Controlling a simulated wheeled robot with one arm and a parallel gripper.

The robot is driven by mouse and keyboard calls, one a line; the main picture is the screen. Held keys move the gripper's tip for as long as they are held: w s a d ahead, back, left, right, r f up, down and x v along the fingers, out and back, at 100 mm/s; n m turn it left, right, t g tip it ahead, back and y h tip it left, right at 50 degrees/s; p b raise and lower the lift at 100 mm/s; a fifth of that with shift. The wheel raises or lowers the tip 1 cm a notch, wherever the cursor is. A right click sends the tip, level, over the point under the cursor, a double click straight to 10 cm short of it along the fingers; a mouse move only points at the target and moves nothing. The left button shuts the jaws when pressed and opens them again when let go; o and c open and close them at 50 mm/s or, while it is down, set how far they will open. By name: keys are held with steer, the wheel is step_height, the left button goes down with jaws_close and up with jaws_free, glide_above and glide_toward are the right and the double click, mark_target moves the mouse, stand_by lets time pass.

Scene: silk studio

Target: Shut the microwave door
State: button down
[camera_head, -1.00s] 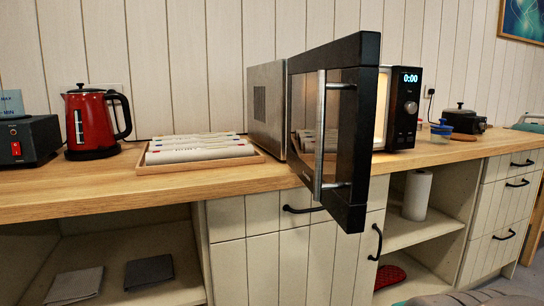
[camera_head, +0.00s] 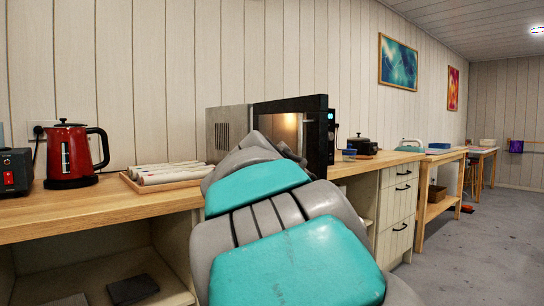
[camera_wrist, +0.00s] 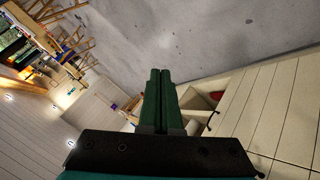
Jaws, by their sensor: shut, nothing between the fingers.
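The microwave (camera_head: 226,126) stands on the wooden counter, with its silver side towards me. Its black-framed door (camera_head: 290,104) appears still partly swung out, with its free edge in front of most of the control panel. A warm glow shows in the door window. The lit display (camera_head: 331,116) shows just right of that edge. The gripper is hidden in the head view, and the wrist view shows no microwave, so contact cannot be told.
A red kettle (camera_head: 72,155) and a tray (camera_head: 135,184) of rolled items stand left of the microwave. A black pot (camera_head: 362,146) and a blue container (camera_head: 349,154) are to its right. Drawers (camera_head: 398,210) line the counter front. The floor (camera_head: 480,240) at right is clear.

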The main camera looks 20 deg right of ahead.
steer(key=w+r+m+h, duration=0.25)
steer(key=w+r, duration=0.25)
steer(key=r, duration=0.3)
steer(key=m+t+h+b, duration=0.2)
steer(key=m+h, duration=0.4)
glide_toward(319, 152)
steer(key=d, duration=0.3)
steer(key=w+d, duration=0.1)
steer(key=d, duration=0.2)
steer(key=shift+w+d+r+b, duration=0.15)
steer(key=shift+w+d+b, duration=0.05)
steer(key=shift+d+b, duration=0.15)
steer(key=shift+d, duration=0.1)
